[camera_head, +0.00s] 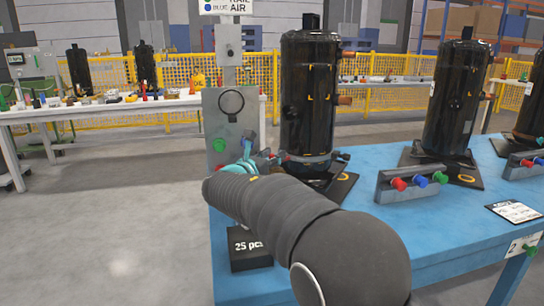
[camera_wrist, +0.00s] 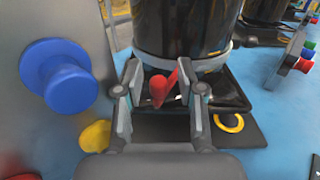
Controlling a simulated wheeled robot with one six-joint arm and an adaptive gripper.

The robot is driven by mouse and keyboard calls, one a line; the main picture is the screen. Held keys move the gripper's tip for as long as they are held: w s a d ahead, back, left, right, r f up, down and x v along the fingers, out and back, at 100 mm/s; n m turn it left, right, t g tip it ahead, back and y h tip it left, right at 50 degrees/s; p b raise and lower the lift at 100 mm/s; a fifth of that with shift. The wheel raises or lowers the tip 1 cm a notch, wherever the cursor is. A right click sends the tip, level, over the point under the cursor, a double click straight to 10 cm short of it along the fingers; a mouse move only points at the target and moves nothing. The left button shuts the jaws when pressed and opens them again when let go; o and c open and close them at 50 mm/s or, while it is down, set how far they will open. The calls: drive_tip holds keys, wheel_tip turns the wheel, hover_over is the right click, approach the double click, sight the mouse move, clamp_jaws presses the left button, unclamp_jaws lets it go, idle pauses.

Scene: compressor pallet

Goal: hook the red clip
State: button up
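The red clip (camera_wrist: 160,88) shows in the wrist view in front of the base of a black compressor (camera_wrist: 185,28), with its narrow red part slanting up to the right. My gripper (camera_wrist: 160,97) is open, with a finger on each side of the clip and a visible gap to each finger. Whether the clip lies fully between the fingertips or beyond them I cannot tell. In the head view my gripper (camera_head: 258,163) is beside the foot of the nearest compressor (camera_head: 308,95), partly hidden by my arm. I cannot make out the clip there.
A grey panel (camera_head: 212,110) stands left of my gripper. Its blue knob (camera_wrist: 65,82) and a yellow knob (camera_wrist: 95,135) are close on the left. The blue table (camera_head: 375,240) also bears a black "25 pcs" box (camera_head: 250,258) and a rail with coloured knobs (camera_head: 415,183).

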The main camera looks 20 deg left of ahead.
drive_tip(key=shift+r+y, duration=0.1)
drive_tip(key=shift+y, duration=0.2)
drive_tip(key=s+d+n+y+b, duration=0.45)
drive_tip(key=s+y, duration=0.25)
drive_tip(key=s, duration=0.7)
drive_tip(key=d+f+m+g+h, duration=0.1)
drive_tip(key=d+m+g+h, duration=0.1)
drive_tip(key=d+m+h, duration=0.2)
drive_tip(key=s+d+f+m+g+h, duration=0.1)
drive_tip(key=d+m+h, duration=0.3)
drive_tip(key=d+m, duration=0.6)
drive_tip(key=shift+d+f+g+p, duration=0.55)
drive_tip(key=shift+d+f, duration=0.25)
drive_tip(key=shift+d, duration=4.55)
